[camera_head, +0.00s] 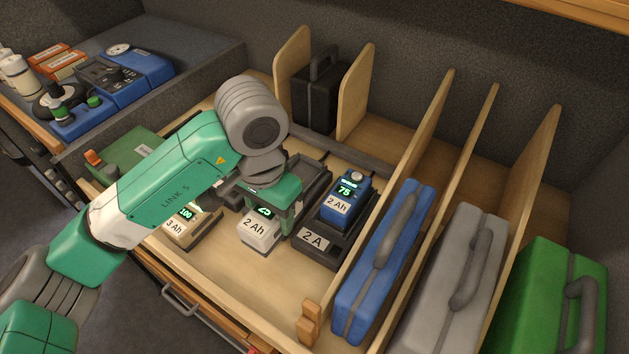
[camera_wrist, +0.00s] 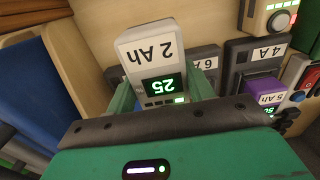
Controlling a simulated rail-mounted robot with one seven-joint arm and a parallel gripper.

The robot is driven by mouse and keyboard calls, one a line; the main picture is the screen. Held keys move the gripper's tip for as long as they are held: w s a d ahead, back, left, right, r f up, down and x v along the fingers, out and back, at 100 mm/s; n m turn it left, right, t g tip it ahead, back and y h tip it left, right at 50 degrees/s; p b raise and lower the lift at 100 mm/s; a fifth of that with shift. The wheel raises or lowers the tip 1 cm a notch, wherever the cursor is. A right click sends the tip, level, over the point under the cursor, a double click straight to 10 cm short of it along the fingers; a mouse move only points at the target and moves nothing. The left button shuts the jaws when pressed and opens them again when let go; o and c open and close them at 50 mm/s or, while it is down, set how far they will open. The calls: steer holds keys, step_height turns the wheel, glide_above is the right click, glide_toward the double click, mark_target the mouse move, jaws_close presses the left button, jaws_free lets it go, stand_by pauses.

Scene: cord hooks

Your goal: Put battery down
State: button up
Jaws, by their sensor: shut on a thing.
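My gripper (camera_head: 270,205) is shut on a white battery (camera_head: 260,233) labelled 2 Ah, whose green display reads 25. The wrist view shows the battery (camera_wrist: 150,48) between the two green fingers (camera_wrist: 165,92), label and display facing the camera. In the head view it is over the wooden surface, left of a black 2 A charger (camera_head: 313,240) that holds a blue 2 Ah battery (camera_head: 344,200) reading 75. I cannot tell whether its underside touches the surface. A 6 A charger (camera_wrist: 206,58), partly hidden, is behind the battery in the wrist view.
A beige 3 Ah battery (camera_head: 188,226) reading 100 is left of my gripper. The wrist view shows a 4 A charger (camera_wrist: 262,50) and a purple 5 Ah battery (camera_wrist: 265,88). Wooden dividers (camera_head: 400,165) and a blue case (camera_head: 385,265) stand right. Bare wood (camera_head: 245,285) lies in front.

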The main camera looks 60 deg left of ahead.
steer(key=w+a, duration=0.6)
steer(key=a, duration=0.1)
steer(key=w+a+f+p, duration=0.1)
steer(key=w+a, duration=0.2)
steer(key=a, duration=0.1)
steer(key=shift+w+a, duration=0.15)
steer(key=shift+w, duration=0.25)
steer(key=shift+w+a+f, duration=0.15)
steer(key=shift+f, duration=0.05)
steer(key=shift+f+p, duration=0.5)
steer(key=shift+f, duration=1.25)
steer(key=shift+f, duration=0.1)
steer(key=o, duration=1.3)
step_height(320, 180, up, 12)
steer(key=shift+r+b, duration=0.1)
steer(key=shift+b, duration=1)
